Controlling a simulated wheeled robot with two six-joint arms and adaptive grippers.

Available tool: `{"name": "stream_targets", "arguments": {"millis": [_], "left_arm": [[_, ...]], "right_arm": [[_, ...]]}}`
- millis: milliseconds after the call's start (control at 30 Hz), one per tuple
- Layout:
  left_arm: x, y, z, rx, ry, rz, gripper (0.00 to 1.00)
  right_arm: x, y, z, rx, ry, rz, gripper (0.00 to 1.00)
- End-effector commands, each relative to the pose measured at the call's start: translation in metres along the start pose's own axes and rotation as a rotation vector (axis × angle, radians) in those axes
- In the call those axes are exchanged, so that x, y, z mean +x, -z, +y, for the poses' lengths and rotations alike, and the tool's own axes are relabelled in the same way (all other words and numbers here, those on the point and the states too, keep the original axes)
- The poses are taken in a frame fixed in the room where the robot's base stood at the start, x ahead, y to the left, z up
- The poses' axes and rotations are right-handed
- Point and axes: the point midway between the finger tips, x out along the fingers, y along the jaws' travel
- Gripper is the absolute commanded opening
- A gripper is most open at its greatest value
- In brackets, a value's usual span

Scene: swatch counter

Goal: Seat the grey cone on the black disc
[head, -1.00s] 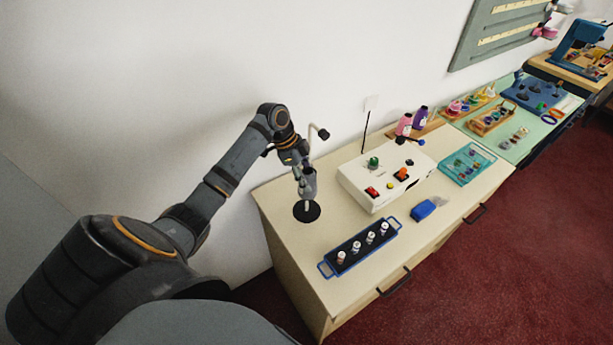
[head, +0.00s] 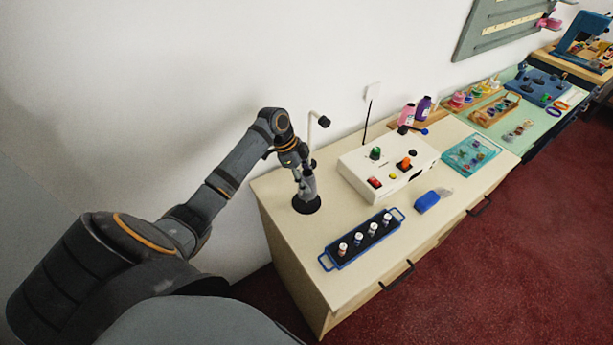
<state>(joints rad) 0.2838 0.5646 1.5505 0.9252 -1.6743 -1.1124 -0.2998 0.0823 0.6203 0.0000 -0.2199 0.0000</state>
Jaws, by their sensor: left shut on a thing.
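The black disc (head: 313,208) lies on the cream counter near its left end. The grey cone (head: 308,189) is upright right over the disc, and its lower end overlaps the disc in the picture. I cannot tell whether its base touches the disc. My left gripper (head: 304,173) is shut on the upper part of the cone, and the fingers partly hide it. No pale pin shows between cone and disc. My right gripper is not in view.
A white box (head: 383,190) with coloured knobs and a thin black rod stands right of the disc. A thin post with a black knob (head: 324,121) rises behind it. A blue-handled tray (head: 354,249) of small bottles lies in front. A blue block (head: 427,201) lies farther right.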

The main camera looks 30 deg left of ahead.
Motion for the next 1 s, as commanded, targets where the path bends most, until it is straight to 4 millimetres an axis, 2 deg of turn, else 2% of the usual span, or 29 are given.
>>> {"name": "stream_targets", "arguments": {"millis": [500,1000], "left_arm": [[0.029,-0.012,0.000,0.001,0.000,0.001,0.12],[0.032,-0.013,0.000,0.000,0.001,0.001,0.12]], "right_arm": [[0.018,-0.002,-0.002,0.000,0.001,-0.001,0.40],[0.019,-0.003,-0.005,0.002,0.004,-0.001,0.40]]}}
